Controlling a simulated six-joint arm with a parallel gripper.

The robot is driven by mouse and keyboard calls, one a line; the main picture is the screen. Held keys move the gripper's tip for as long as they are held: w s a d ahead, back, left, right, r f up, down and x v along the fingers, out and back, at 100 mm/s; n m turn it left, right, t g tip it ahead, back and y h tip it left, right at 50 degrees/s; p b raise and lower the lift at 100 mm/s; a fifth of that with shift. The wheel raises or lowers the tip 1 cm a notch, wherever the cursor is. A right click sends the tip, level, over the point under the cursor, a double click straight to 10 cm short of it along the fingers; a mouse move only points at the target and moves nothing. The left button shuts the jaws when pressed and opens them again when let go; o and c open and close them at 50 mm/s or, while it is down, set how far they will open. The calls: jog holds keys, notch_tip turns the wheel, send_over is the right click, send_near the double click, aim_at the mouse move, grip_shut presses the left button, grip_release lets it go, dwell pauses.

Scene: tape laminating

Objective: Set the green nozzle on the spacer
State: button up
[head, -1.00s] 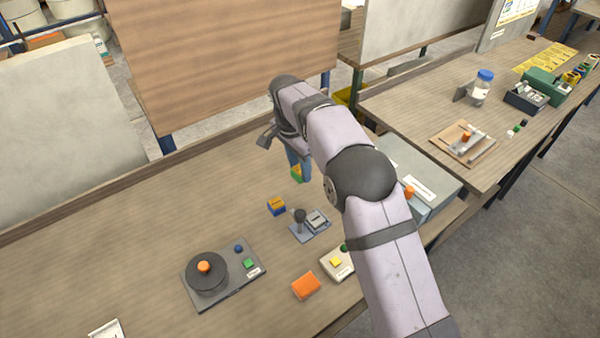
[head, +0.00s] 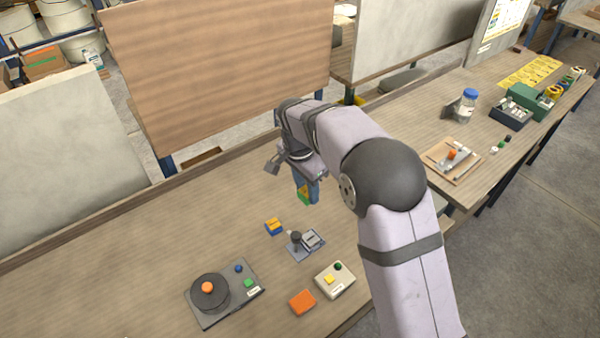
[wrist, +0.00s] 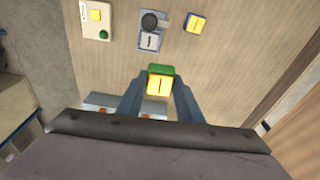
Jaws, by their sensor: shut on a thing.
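My gripper (head: 306,200) is shut on a small block with green sides and a yellow top, which I take as the green nozzle (head: 303,194). In the wrist view the nozzle (wrist: 159,82) sits between the fingertips (wrist: 160,92), its yellow face split by a dark line. It appears held above the bench. No part is clearly marked as the spacer; a grey fixture (head: 312,238) with a black knob stands in front of my gripper, and I cannot tell if it bears the spacer. Fixture and knob also show in the wrist view (wrist: 149,41), apart from the nozzle.
A blue block with a yellow top (head: 274,226) stands left of the fixture. A cream button box (head: 340,285), an orange block (head: 302,302) and a dark turntable unit (head: 226,305) lie nearer. The bench's left part is clear. My arm covers part of the right side.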

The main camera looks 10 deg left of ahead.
jog(key=s+d+f, duration=0.1)
jog(key=s+f, duration=0.2)
jog(key=f, duration=0.4)
jog(key=shift+s+d+f, duration=0.15)
jog(key=shift+d+f, duration=0.15)
jog(key=shift+f, duration=0.1)
jog(key=shift+f+b, duration=1.75)
jog(key=shift+f, duration=0.9)
jog(key=shift+f+b, duration=0.65)
jog(key=shift+f, duration=0.05)
jog(key=o, duration=1.2)
